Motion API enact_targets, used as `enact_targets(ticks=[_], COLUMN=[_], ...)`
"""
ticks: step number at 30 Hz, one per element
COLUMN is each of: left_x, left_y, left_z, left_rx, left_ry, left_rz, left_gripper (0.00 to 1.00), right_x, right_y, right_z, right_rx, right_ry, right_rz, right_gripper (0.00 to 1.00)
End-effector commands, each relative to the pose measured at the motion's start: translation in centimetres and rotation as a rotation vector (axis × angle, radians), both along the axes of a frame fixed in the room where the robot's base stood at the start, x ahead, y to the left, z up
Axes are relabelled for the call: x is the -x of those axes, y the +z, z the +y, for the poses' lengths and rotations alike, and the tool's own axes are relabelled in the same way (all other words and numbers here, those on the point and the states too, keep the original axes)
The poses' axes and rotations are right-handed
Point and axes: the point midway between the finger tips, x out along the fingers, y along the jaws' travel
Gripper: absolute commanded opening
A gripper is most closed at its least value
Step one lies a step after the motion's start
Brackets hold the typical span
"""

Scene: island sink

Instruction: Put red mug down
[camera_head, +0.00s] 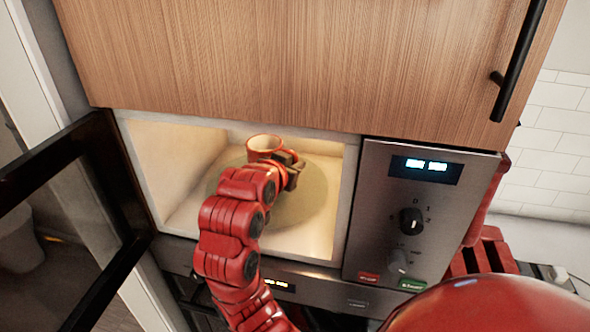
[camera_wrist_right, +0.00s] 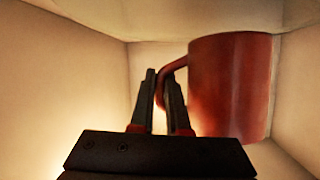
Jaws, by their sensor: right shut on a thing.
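The red mug (camera_head: 263,143) is inside the lit microwave, above or on the round turntable (camera_head: 312,201); I cannot tell whether its base touches. It is upright, with a pale inside. My right gripper (camera_head: 287,163) reaches in through the open front and is shut on the mug's handle. In the right wrist view the mug (camera_wrist_right: 232,85) stands to the right of the fingers of my right gripper (camera_wrist_right: 161,95), with its handle between them. The mug's base is hidden in the head view. My left gripper is not in view.
The microwave door (camera_head: 75,155) stands open at the left. The control panel (camera_head: 415,215) with knobs and a lit display is right of the opening. A wooden cabinet (camera_head: 300,65) with a black handle is directly above. The turntable's right part is bare.

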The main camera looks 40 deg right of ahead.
Motion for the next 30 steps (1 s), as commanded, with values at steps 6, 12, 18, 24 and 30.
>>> enact_targets(ticks=[6, 12, 18, 24, 30], left_x=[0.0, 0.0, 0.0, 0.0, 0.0], left_y=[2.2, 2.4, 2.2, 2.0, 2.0], left_z=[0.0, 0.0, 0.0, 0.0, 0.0], left_rx=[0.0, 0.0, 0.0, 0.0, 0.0], left_ry=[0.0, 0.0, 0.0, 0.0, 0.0], left_rz=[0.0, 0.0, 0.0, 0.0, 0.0], left_gripper=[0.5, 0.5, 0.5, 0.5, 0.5], right_x=[-0.1, -0.2, -0.2, -0.2, -0.2], right_y=[-1.7, -2.5, -2.6, -2.8, -2.8], right_z=[-0.2, -0.3, -0.3, -0.3, -0.3], right_rx=[0.001, 0.003, 0.003, 0.003, 0.004], right_ry=[0.0, -0.001, -0.001, 0.0, 0.0], right_rz=[0.002, 0.0, -0.002, -0.001, 0.0], right_gripper=[0.0, 0.0, 0.0, 0.3, 0.44])
